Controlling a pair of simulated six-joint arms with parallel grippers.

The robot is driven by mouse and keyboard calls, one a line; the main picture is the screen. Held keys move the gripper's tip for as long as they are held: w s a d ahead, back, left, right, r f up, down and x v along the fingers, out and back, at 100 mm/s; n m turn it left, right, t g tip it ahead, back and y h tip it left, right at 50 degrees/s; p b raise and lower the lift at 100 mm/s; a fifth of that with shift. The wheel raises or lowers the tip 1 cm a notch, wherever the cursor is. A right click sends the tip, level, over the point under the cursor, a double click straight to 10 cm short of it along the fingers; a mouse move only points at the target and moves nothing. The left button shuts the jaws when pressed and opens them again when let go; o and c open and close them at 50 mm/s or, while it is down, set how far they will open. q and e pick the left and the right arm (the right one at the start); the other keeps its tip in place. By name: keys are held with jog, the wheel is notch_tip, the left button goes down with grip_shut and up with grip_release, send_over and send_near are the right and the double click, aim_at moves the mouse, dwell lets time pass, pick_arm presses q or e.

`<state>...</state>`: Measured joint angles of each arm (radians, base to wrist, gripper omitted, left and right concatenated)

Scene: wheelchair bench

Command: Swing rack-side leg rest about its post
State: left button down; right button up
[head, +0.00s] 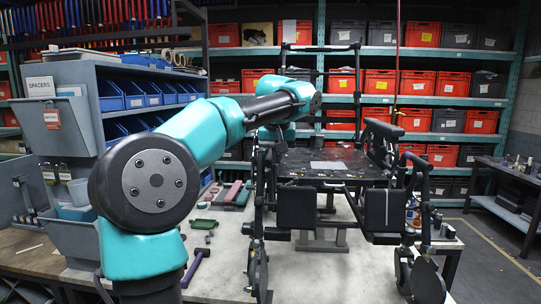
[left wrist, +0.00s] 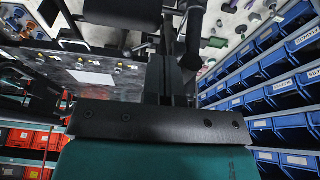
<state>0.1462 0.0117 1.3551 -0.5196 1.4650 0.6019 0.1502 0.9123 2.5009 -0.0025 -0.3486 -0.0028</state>
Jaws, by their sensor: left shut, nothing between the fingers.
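The black wheelchair (head: 335,165) stands on the bench facing me. Its left leg rest (head: 257,270), on the side of the blue-bin rack, hangs at the front left with a dark pad (head: 296,208) beside it. The other leg rest (head: 425,278) is at the front right, with its pad (head: 385,210). My left gripper (head: 279,147) is at the wheelchair's left side, above and behind the left leg rest, partly hidden by the frame and my arm. In the left wrist view my gripper (left wrist: 171,80) is shut and empty, close to a dark tube (left wrist: 193,38). My right gripper is out of view.
A grey rack with blue bins (head: 145,95) stands at the left; the bins (left wrist: 265,90) also show in the left wrist view. Shelves of red and black crates (head: 370,90) fill the back. Small tools (head: 197,265) lie on the bench left of the wheelchair.

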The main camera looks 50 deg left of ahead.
aim_at(262, 156)
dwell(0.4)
pick_arm(q)
jog(key=shift+s+a, duration=0.65)
jog(key=shift+s, duration=0.25)
jog(key=shift+s+a, duration=0.75)
jog(key=shift+s+a, duration=0.7)
jog(key=shift+a, duration=0.15)
